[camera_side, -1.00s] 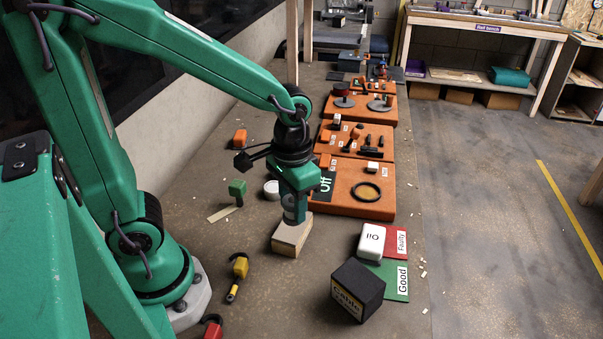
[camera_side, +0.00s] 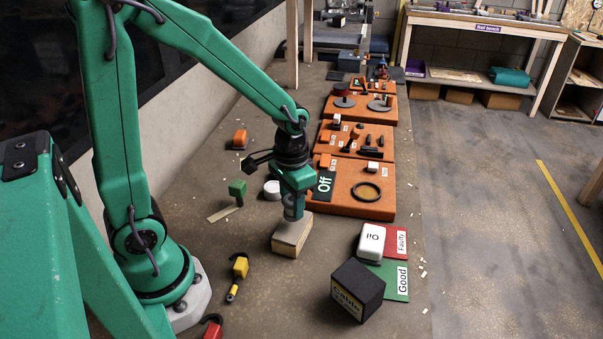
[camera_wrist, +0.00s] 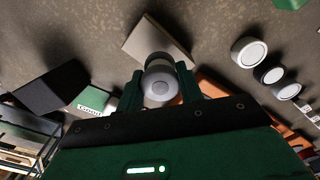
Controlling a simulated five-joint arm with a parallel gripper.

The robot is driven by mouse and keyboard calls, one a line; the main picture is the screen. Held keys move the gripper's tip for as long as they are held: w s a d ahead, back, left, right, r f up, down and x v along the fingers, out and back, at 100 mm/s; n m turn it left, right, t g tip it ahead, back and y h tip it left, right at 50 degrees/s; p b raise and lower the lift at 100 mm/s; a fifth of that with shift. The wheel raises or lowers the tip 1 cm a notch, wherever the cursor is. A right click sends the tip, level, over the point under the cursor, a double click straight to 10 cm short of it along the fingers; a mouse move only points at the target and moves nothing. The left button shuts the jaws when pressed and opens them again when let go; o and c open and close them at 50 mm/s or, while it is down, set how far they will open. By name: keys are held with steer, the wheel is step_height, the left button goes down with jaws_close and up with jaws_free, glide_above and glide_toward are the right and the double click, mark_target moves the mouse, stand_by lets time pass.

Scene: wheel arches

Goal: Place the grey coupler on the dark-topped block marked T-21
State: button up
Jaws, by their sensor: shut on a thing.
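My gripper (camera_side: 294,207) points down over a pale-sided wooden block (camera_side: 291,236) in the side view. In the wrist view, my gripper (camera_wrist: 158,88) is shut on a round grey coupler (camera_wrist: 160,78), held between the two green fingers. The block (camera_wrist: 143,36) shows in the wrist view just beyond the coupler, which overlaps its edge. The fingers hide part of the block's top in the side view, and I cannot read a T-21 mark. I cannot tell whether the coupler touches the block.
A black box (camera_side: 357,290), a white device (camera_side: 371,242) and a green "Good" mat (camera_side: 402,282) lie to the right. A white round piece (camera_side: 271,190) and a green-headed piece (camera_side: 237,190) are behind-left. A yellow tool (camera_side: 239,268) lies front-left. Orange boards (camera_side: 345,207) stand behind.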

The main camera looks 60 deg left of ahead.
steer(key=shift+f, duration=1.2)
steer(key=shift+f, duration=0.1)
steer(key=o, duration=1)
steer(key=shift+c, duration=0.2)
step_height(320, 180, up, 12)
steer(key=shift+r, duration=0.15)
